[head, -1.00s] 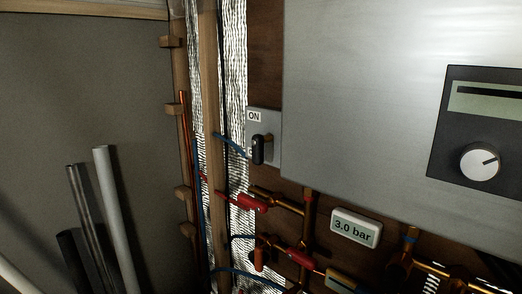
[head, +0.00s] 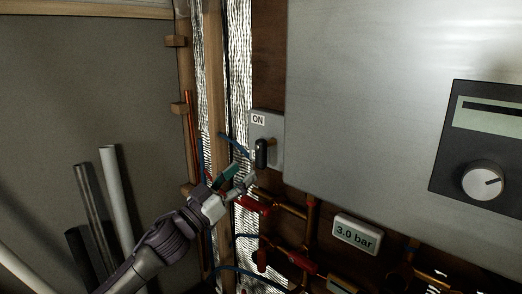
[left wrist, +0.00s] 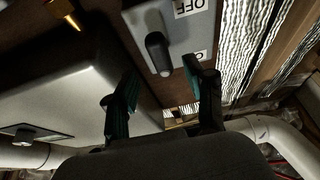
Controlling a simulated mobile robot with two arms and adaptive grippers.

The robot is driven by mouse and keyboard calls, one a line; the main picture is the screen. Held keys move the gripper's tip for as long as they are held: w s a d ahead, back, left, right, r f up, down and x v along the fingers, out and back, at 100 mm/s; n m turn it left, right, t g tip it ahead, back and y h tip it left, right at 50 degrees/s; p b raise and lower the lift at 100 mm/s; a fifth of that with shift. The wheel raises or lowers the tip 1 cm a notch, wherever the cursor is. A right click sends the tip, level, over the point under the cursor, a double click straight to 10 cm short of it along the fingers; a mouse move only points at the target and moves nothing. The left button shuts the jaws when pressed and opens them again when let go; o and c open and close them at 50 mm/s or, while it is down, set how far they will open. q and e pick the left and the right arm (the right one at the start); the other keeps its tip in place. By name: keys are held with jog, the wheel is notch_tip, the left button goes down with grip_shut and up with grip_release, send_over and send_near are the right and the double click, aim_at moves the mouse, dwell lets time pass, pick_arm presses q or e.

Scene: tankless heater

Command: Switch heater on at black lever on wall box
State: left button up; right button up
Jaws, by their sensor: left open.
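The grey wall box (head: 274,127) with an ON label at its top is mounted left of the large heater. Its black lever (head: 261,153) hangs downward, away from the ON label. In the left wrist view the picture is upside down; the box (left wrist: 179,27) shows OFF and ON labels, and the lever (left wrist: 158,53) points toward OFF. My left gripper (head: 240,175) is open, just below and left of the lever, not touching it. In the left wrist view its two fingers (left wrist: 158,90) are spread, with the lever ahead of the gap between them.
The metal heater cabinet (head: 370,110) stands close to the box's right. Copper pipes with red valve handles (head: 252,204) and a 3.0 bar gauge (head: 356,234) lie below. A wooden stud (head: 213,80) and foil insulation (head: 239,70) are to the left.

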aim_at(257, 159)
pick_arm(q)
jog(key=p+x, duration=0.2)
jog(key=x, duration=0.6)
jog(key=shift+s, duration=0.1)
jog(key=shift+a, duration=0.1)
jog(key=shift+c, duration=0.3)
grip_shut()
